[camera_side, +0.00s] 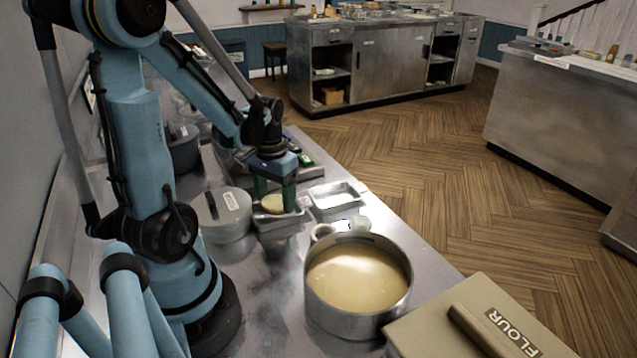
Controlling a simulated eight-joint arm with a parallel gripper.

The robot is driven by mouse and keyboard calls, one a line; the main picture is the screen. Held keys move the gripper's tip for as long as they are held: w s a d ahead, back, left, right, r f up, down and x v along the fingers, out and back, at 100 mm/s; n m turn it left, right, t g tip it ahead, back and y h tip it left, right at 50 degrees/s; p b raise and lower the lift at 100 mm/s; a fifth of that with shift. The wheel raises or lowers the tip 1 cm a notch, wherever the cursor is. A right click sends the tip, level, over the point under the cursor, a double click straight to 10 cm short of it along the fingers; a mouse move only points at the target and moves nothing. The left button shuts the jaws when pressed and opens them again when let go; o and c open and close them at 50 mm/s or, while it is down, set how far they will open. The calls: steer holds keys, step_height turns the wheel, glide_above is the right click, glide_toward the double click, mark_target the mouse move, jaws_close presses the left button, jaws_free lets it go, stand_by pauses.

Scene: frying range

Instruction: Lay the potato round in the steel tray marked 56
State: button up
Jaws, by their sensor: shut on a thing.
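My gripper (275,201) points down with its green fingers shut on the pale yellow potato round (272,206). The round is held at or just above the near steel tray (281,224); I cannot tell whether it touches the tray. A second steel tray (335,210) stands just to the right, with a bright, pale inside. No number can be read on either tray, so I cannot tell which is marked 56.
A lidded steel pot (222,215) stands just left of the trays. A large open pot (358,312) of yellowish liquid is in front, with small pale bowls (322,232) behind it. A flour box (475,325) is at front right. Dark pans crowd the back left.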

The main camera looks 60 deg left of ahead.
stand_by(0.4)
steer(key=o, duration=0.9)
steer(key=shift+r, duration=0.1)
steer(key=shift+r, duration=3.35)
steer(key=shift+d, duration=0.1)
steer(key=w+d+r+m+t, duration=0.1)
steer(key=w+d+m+t, duration=0.1)
steer(key=d, duration=0.4)
steer(key=w+d+r+m+t, duration=0.1)
steer(key=w+d+m+t, duration=0.1)
steer(key=d, duration=0.4)
steer(key=w+d+r+m+t, duration=0.1)
steer(key=w+d+t, duration=0.1)
steer(key=d, duration=0.4)
steer(key=shift+w+r+m+t, duration=0.3)
steer(key=shift+r+m+t, duration=0.1)
steer(key=shift+t, duration=0.2)
